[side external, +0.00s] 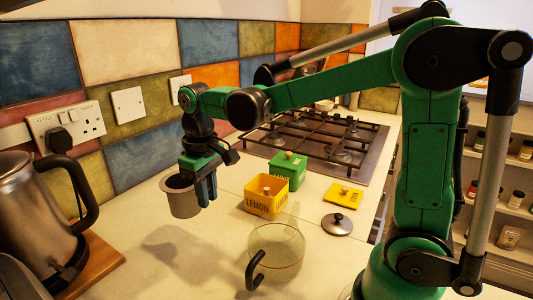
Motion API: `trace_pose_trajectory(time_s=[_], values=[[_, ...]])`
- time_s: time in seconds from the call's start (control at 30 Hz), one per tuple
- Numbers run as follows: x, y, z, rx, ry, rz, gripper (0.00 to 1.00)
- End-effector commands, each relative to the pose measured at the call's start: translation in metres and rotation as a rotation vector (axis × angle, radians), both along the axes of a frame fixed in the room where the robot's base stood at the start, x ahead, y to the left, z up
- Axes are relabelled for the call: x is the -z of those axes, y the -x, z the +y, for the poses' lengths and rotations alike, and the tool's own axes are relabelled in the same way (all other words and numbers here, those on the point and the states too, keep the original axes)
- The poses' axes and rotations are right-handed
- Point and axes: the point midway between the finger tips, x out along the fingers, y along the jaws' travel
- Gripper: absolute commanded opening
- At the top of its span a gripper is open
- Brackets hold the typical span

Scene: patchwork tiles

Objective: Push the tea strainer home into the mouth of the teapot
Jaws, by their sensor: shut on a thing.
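The tea strainer (181,200) is a grey metal cup with an open top. My gripper (206,190) is shut on its right side and holds it upright in the air above the counter. The glass teapot (277,262) stands on the counter at the lower middle, to the right of and nearer than the strainer, with a black handle on its left. The strainer is clear of the teapot, and the teapot's clear glass makes its mouth hard to make out. A round dark lid with a knob (337,224) lies right of the teapot.
A yellow lemon box (266,200) and a green box (288,169) stand behind the teapot, with a yellow lid (343,195) lying to their right. A steel kettle (30,215) stands on a wooden board at left. A gas hob (322,140) is behind. Counter below the strainer is clear.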

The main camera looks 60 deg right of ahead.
Motion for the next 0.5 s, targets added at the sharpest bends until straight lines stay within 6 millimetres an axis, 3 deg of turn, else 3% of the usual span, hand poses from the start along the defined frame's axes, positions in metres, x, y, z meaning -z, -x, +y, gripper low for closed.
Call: trace_pose_trajectory(time_s=[0.2,0.5], values=[[-0.055,0.0,0.0,0.0,0.0,0.0,0.0],[-0.096,0.0,0.0,0.002,0.0,0.0,0.0]])
